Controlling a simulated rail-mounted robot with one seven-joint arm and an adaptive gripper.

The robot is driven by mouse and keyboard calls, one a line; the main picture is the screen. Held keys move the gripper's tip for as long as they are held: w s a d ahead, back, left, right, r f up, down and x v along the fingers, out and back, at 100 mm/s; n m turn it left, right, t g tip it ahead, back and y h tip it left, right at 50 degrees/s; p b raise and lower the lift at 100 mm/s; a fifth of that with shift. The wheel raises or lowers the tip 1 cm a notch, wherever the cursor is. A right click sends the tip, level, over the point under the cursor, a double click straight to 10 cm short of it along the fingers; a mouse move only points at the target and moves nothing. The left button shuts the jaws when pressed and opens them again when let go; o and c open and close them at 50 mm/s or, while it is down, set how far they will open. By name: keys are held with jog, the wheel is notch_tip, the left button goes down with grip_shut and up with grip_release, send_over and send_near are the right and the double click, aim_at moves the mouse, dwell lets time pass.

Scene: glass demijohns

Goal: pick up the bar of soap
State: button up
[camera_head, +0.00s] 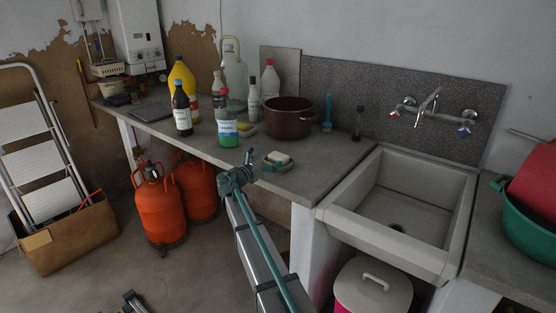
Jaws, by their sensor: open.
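The bar of soap (279,158) is pale cream and lies in a small green soap dish (265,164). The dish sits near the front edge of the grey counter, left of the sink.
A grey metal piece with a teal rod and head (237,180) rises before the counter, close to the soap dish. A brown pot (289,118), a yellow sponge (246,129) and a green-bottomed bottle (227,130) stand behind. The sink (400,215) is right; orange gas cylinders (160,207) stand left.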

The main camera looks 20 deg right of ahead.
aim_at(281, 153)
jog(key=p+x, duration=0.1)
jog(key=x, duration=0.6)
jog(key=shift+w+d+p, duration=0.1)
jog(key=shift+d+p, duration=0.2)
jog(key=c, duration=1.1)
